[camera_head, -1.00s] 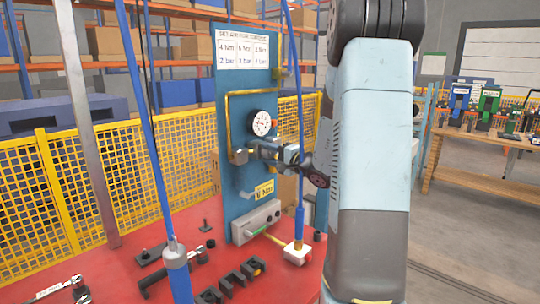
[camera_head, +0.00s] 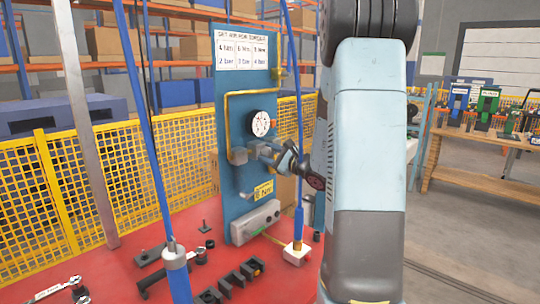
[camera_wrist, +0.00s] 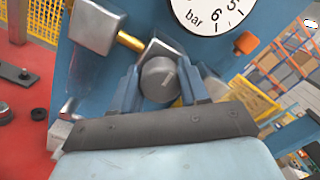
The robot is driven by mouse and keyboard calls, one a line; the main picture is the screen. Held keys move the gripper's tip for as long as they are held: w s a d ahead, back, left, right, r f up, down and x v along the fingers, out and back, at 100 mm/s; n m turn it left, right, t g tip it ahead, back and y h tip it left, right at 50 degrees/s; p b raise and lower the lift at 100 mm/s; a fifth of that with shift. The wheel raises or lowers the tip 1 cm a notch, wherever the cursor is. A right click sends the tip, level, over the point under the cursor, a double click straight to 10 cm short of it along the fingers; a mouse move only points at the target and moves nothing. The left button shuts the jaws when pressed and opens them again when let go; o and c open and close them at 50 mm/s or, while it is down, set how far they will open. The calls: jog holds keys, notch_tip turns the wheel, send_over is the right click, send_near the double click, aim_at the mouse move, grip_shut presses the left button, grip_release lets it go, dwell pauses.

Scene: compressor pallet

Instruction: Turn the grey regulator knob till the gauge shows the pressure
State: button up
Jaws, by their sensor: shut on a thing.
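The grey regulator knob (camera_wrist: 159,79) sits between the two fingers of my gripper (camera_wrist: 163,87) in the wrist view, with a light mark on its face. My gripper is shut on it. In the head view my gripper (camera_head: 274,155) reaches the blue panel (camera_head: 230,110) from the right, and the knob is hidden there. The pressure gauge (camera_head: 261,123) is just above my gripper. In the wrist view the gauge (camera_wrist: 208,12) is cut off at the top; "bar", 5 and 6 show, but no needle reading can be told.
A chart (camera_head: 242,51) with Nm and bar values is at the panel's top. A yellow tag (camera_head: 264,190) hangs below my gripper. A grey box (camera_head: 255,222) is at the panel's foot. Blue hoses or poles rise around the red pallet (camera_head: 125,270), and tools lie on it.

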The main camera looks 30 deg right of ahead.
jog(key=shift+f+m, duration=0.2)
jog(key=shift+m, duration=0.4)
jog(key=o, duration=1.1)
jog(key=shift+r, duration=0.15)
jog(key=shift+c, duration=0.2)
jog(key=v, duration=1.3)
jog(key=shift+s, duration=0.35)
jog(key=shift+d, duration=0.1)
